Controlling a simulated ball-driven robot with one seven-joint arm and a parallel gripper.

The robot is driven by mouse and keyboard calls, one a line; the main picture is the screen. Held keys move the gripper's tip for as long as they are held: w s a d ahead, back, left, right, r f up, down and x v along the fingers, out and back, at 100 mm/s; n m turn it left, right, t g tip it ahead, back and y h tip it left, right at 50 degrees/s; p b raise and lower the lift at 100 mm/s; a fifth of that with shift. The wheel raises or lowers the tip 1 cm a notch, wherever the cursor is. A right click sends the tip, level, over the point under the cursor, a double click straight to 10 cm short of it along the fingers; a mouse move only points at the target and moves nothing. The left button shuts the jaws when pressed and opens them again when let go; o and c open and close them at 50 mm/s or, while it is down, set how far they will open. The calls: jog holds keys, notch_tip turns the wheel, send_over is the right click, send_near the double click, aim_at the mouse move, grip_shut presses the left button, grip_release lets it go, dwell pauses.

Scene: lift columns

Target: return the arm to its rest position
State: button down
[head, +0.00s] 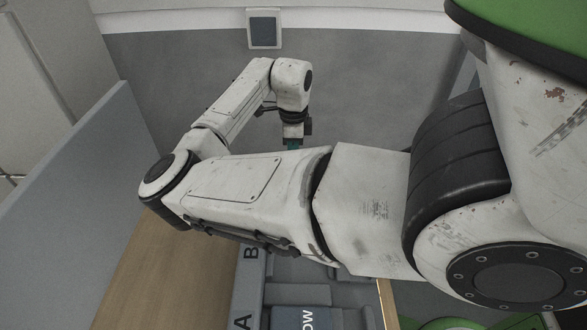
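My arm is white and worn with black joints. It reaches from the right side across the middle of the head view, then bends back up and to the right. My gripper (293,134) hangs down from the wrist near the centre, in front of the grey wall. Its lower end is hidden behind my own forearm. A small teal patch shows at its tip, and I cannot tell whether it is part of the gripper or a held thing. I cannot see whether the fingers are open or shut.
A grey partition (60,200) stands on the left beside a wooden surface (165,275). A grey unit (251,285) marked A and B, with a dark labelled piece (300,318), lies below my arm. A small square panel (264,29) is on the back wall.

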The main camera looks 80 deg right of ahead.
notch_tip(320, 180, up, 3)
jog(key=shift+r+p, duration=0.1)
jog(key=shift+p, duration=1.05)
